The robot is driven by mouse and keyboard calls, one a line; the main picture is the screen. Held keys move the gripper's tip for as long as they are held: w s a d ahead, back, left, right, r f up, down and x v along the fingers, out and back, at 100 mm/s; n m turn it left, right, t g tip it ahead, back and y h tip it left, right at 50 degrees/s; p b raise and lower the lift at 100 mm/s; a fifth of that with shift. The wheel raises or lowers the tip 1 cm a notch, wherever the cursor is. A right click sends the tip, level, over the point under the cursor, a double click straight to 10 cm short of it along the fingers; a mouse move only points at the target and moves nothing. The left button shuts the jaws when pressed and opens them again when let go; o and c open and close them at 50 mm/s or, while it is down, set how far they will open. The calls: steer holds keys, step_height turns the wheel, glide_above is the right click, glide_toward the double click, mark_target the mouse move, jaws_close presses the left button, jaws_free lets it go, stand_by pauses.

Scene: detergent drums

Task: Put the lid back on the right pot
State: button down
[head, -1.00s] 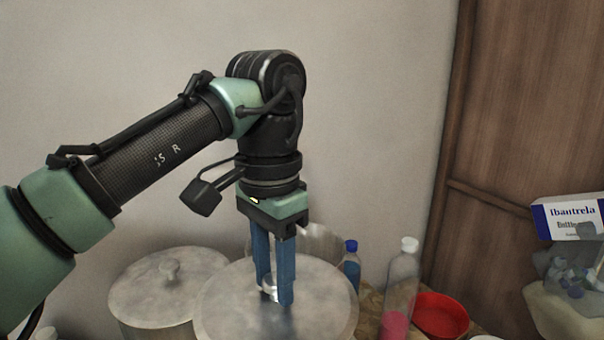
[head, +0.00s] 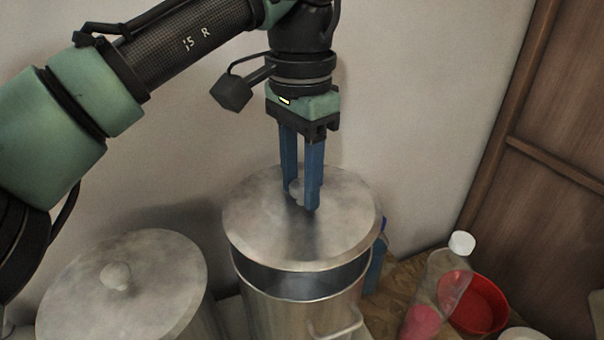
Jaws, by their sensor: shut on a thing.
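My gripper (head: 302,200), with two blue fingers, is shut on the knob of a round grey metal lid (head: 270,236). The lid is above the right pot (head: 262,314), an open steel pot with a side handle. The lid looks tilted and covers the back of the opening. A dark gap shows the pot's inside along the front. I cannot tell whether the lid's back edge touches the rim. The left pot carries its own lid (head: 150,298) with a knob on top.
A clear bottle with a white cap and pink contents (head: 438,290) stands right of the right pot. A red bowl (head: 484,302) is beside it. A blue item (head: 376,262) is partly hidden behind the pot. A wall is behind, with brown wood panelling at right.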

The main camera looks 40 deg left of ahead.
mark_target(299, 202)
step_height(299, 202, down, 4)
steer(key=b, duration=0.3)
steer(key=shift+a+r, duration=0.1)
steer(key=shift+r, duration=0.05)
steer(key=shift+w+f+b, duration=0.1)
steer(key=shift+f+b, duration=0.3)
steer(key=shift+f, duration=0.5)
steer(key=shift+p, duration=0.55)
steer(key=shift+f+p, duration=0.15)
steer(key=shift+p, duration=0.35)
stand_by(1.6)
steer(key=shift+c, duration=1.9)
jaws_free()
steer(key=shift+o, duration=0.2)
